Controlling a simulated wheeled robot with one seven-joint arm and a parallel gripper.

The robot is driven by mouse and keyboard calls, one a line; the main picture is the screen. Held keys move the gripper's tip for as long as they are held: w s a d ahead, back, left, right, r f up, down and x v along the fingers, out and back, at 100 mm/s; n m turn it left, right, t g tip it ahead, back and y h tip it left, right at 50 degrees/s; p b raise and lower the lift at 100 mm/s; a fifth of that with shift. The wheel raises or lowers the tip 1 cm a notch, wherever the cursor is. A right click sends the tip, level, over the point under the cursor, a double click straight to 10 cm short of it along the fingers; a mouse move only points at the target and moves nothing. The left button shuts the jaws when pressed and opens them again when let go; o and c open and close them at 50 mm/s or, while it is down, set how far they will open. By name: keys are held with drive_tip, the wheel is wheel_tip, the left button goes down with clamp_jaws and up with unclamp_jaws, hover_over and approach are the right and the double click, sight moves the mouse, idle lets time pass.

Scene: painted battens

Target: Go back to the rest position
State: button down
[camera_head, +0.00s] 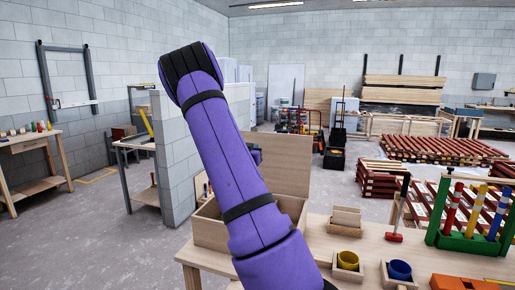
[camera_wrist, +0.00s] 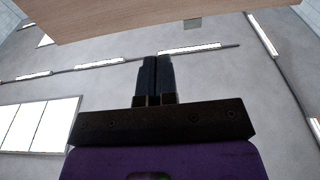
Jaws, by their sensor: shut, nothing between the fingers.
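My gripper (camera_wrist: 156,62) shows in the wrist view with its two dark fingers together and nothing between them. Beyond it is the grey ceiling with bright strip lights, so the fingers appear to point upward. In the head view my purple arm (camera_head: 225,150) rises from the bottom middle to a dark joint at the upper left. The gripper itself is hidden there behind the arm.
A pale wooden surface (camera_wrist: 130,14) crosses the top of the wrist view. In the head view, an open wooden box (camera_head: 278,165) stands behind my arm on a workbench (camera_head: 330,243). Yellow and blue cups (camera_head: 400,270) and a green rack with coloured battens (camera_head: 440,236) stand at the right.

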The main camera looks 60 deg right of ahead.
drive_tip(key=shift+v, duration=1.15)
drive_tip(key=shift+r, duration=0.15)
drive_tip(key=a+r+n+t+y, duration=0.3)
drive_tip(key=a+y, duration=0.5)
drive_tip(key=a, duration=0.7)
drive_tip(key=a+r+n+t+y, duration=0.2)
drive_tip(key=a+r+n+y, duration=0.35)
drive_tip(key=a, duration=1.05)
drive_tip(key=s+a+r+n+g+y, duration=0.25)
drive_tip(key=s+a+y, duration=0.25)
drive_tip(key=s+a, duration=0.5)
drive_tip(key=s+a+n+g, duration=0.1)
drive_tip(key=s+a+n, duration=0.1)
drive_tip(key=s+a, duration=0.2)
drive_tip(key=s+a+n+g, duration=0.1)
drive_tip(key=s+a, duration=0.2)
drive_tip(key=s, duration=0.8)
drive_tip(key=shift+a+f+n+g, duration=0.35)
drive_tip(key=shift+a+f+n, duration=0.05)
drive_tip(key=shift+f, duration=0.05)
